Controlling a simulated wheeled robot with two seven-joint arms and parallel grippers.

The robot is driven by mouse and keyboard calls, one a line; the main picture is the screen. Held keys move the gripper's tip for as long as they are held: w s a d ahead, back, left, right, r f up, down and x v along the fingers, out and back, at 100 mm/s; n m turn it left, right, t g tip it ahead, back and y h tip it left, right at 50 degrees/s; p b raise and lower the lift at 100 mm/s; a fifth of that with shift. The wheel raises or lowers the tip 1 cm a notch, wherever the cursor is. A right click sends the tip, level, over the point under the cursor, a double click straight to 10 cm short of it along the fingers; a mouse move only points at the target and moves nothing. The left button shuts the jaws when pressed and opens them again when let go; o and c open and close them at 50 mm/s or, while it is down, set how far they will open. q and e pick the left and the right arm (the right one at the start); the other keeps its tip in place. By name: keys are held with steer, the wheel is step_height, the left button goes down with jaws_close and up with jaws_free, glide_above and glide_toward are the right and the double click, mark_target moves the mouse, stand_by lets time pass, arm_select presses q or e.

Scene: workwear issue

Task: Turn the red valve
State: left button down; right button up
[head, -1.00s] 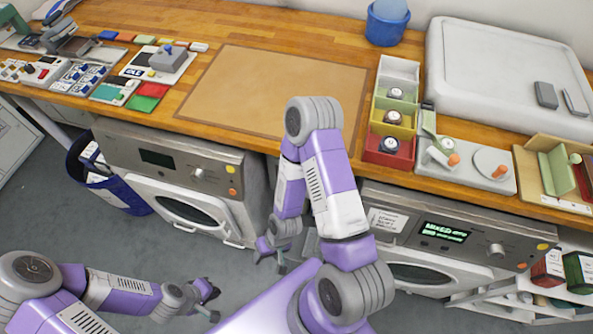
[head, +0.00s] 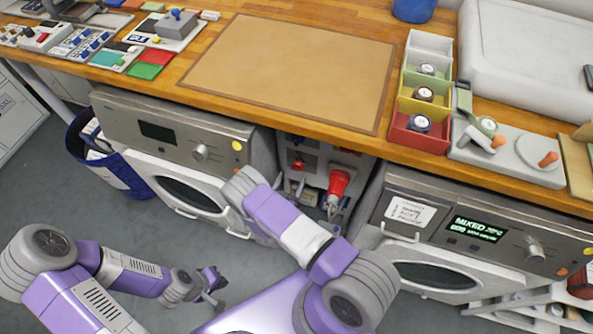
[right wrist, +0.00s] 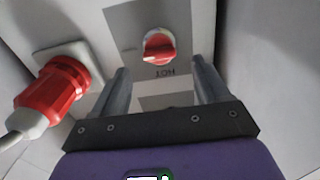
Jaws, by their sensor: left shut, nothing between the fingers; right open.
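My right gripper (right wrist: 160,67) is open and points at the plate. The valve shows between its fingers, apparently ahead of the tips; I cannot tell if they touch. My left gripper (head: 214,287) is shut and empty, low over the floor.
A large red plug (right wrist: 55,90) with a cable sticks out beside the valve; it also shows in the head view (head: 339,184). Washing machines stand left (head: 170,150) and right (head: 470,225) of the recess. The wooden worktop (head: 260,112) overhangs it.

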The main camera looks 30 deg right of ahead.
mark_target(296, 170)
steer(key=b+x, duration=0.1)
steer(key=x, duration=0.5)
steer(key=shift+d, duration=0.1)
steer(key=shift+c, duration=0.2)
steer(key=c, duration=0.9)
